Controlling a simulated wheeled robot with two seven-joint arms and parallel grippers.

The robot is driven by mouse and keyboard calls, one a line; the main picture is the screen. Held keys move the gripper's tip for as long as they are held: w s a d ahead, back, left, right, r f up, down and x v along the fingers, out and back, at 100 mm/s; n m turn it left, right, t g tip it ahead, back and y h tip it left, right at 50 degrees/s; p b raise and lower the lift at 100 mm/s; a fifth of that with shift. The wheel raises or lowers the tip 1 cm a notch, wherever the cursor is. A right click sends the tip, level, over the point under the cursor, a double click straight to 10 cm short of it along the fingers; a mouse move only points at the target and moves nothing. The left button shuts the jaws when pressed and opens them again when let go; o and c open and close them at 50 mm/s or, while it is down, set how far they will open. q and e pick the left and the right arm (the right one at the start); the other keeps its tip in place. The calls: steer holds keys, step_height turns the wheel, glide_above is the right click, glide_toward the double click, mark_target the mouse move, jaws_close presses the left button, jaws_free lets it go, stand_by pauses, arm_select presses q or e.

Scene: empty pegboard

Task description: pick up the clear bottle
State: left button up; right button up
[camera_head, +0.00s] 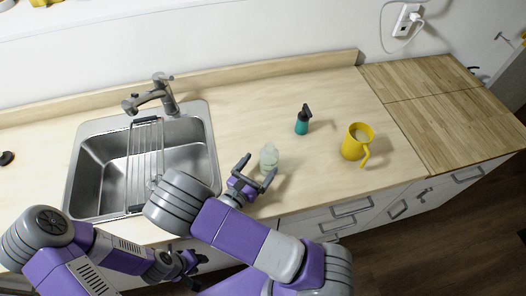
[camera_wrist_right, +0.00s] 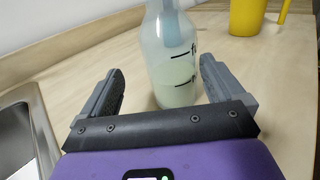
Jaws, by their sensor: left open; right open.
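The clear bottle (camera_head: 269,157) stands upright on the wooden counter, right of the sink. In the right wrist view the bottle (camera_wrist_right: 172,60) is translucent, with pale liquid, dark marks and a bluish tube inside; its top is cut off. My right gripper (camera_head: 259,168) is open at the bottle. Its fingers (camera_wrist_right: 161,68) appear on either side of the bottle in the wrist view, with visible gaps; I cannot tell how deep the bottle sits between them. My left gripper (camera_head: 190,265) is open and empty, low in front of the counter's edge.
A steel sink (camera_head: 82,180) with a rack (camera_head: 146,165) and faucet (camera_head: 155,93) lies left of the bottle. A teal spray bottle (camera_head: 302,122) and a yellow mug (camera_head: 355,143) stand to the right. The counter (camera_head: 235,110) behind the bottle is clear.

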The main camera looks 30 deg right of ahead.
mark_target(272, 156)
steer(key=x, duration=0.2)
steer(key=s+x, duration=0.1)
steer(key=x, duration=0.3)
steer(key=shift+s+d, duration=0.1)
steer(key=shift+d, duration=0.35)
steer(key=c, duration=1.1)
steer(key=shift+o, duration=0.2)
steer(key=shift+r, duration=0.2)
